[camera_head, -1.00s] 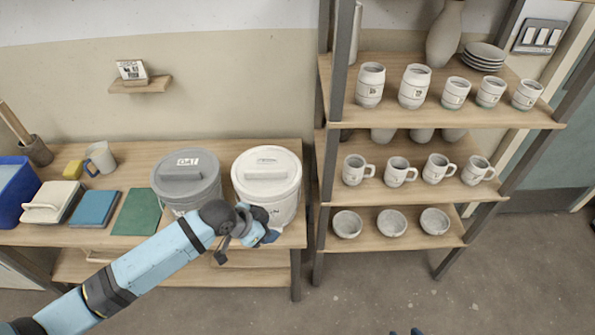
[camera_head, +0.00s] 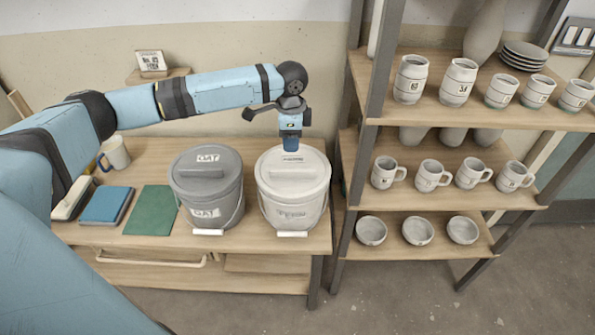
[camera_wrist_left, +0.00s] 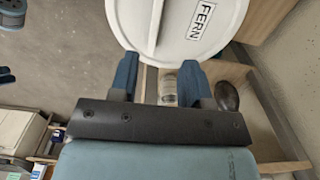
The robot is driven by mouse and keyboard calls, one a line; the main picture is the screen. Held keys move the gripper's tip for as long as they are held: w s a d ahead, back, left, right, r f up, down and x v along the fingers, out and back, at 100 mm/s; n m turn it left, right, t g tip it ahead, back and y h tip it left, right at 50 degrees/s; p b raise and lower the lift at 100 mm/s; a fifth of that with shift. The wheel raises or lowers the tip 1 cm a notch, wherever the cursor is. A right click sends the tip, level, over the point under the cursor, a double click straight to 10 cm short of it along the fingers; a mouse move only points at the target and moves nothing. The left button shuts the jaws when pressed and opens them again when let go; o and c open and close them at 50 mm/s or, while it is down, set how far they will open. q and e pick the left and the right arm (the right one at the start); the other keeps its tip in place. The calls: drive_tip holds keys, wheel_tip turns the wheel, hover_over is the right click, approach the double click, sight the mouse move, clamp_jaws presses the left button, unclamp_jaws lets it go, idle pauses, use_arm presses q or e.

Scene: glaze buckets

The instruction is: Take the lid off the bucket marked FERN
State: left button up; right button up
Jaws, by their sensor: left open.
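The FERN bucket (camera_head: 292,208) is white and stands on the wooden table beside the shelf rack. Its round white lid (camera_head: 312,180) is on it, with a raised bar handle (camera_wrist_left: 154,22) across the top. The FERN label (camera_wrist_left: 202,20) on the lid reads clearly in the left wrist view. My left gripper (camera_head: 291,146) points down over the lid, in front of part of the handle. In the left wrist view its fingers (camera_wrist_left: 158,66) are apart with nothing between the tips; the handle lies ahead of them. My right gripper is out of view.
A grey bucket marked OAT (camera_head: 207,190) stands close to the left, lid on. The rack (camera_head: 352,160) with cups and bowls rises close on the right.

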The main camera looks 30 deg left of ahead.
use_arm(q)
hover_over(292, 170)
drive_tip(key=f, duration=0.5)
drive_tip(key=shift+w+a+f, duration=0.15)
drive_tip(key=shift+w+a, duration=0.05)
drive_tip(key=shift+w, duration=0.1)
drive_tip(key=shift+s+d+f, duration=0.1)
drive_tip(key=shift+s+f, duration=0.05)
drive_tip(key=shift+f, duration=1.25)
drive_tip(key=shift+s+d+f, duration=0.1)
drive_tip(key=shift+s+f, duration=0.05)
drive_tip(key=shift+f, duration=1.2)
drive_tip(key=shift+f+p, duration=0.2)
drive_tip(key=shift+p, duration=0.35)
clamp_jaws()
